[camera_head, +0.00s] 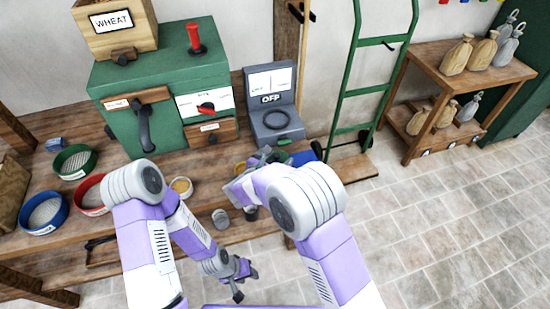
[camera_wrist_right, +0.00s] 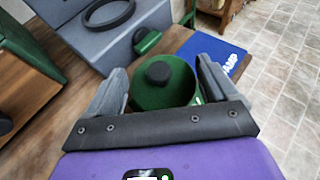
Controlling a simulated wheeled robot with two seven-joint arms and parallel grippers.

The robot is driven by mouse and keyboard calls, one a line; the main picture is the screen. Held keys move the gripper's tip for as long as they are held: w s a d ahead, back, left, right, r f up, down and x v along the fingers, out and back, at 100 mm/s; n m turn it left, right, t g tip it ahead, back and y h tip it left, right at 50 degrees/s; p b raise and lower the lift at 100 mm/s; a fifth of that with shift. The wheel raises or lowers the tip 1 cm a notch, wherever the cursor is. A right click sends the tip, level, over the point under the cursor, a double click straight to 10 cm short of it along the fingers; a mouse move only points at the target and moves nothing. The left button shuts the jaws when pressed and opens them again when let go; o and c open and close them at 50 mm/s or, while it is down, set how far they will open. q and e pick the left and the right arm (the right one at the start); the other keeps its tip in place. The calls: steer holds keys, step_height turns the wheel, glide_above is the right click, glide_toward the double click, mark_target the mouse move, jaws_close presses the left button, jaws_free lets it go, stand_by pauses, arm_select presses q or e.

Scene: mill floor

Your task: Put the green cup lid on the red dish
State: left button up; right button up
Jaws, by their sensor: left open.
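The green cup lid (camera_wrist_right: 176,78), with a dark round knob, shows between the fingers of my right gripper (camera_wrist_right: 163,80) in the right wrist view. The fingers lie close along both its sides, and I cannot tell whether they press on it. In the head view my right gripper (camera_head: 247,178) is over the table's front part, and its arm hides the lid. A red-rimmed dish (camera_head: 88,207), with a greyish inside, is on the table at left, partly hidden by my left arm. My left gripper (camera_head: 238,282) is open and empty, low in front of the table.
A green bowl (camera_head: 72,176) and blue bowl (camera_head: 42,228) flank the red dish. A green mill (camera_head: 160,75) and grey scale (camera_head: 275,128) stand behind. A blue pad (camera_wrist_right: 213,50) and small green knobbed thing (camera_wrist_right: 147,40) lie near the lid. A grey cup (camera_head: 220,218) stands near the front edge.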

steer(key=shift+o, duration=0.9)
steer(key=shift+r, duration=0.1)
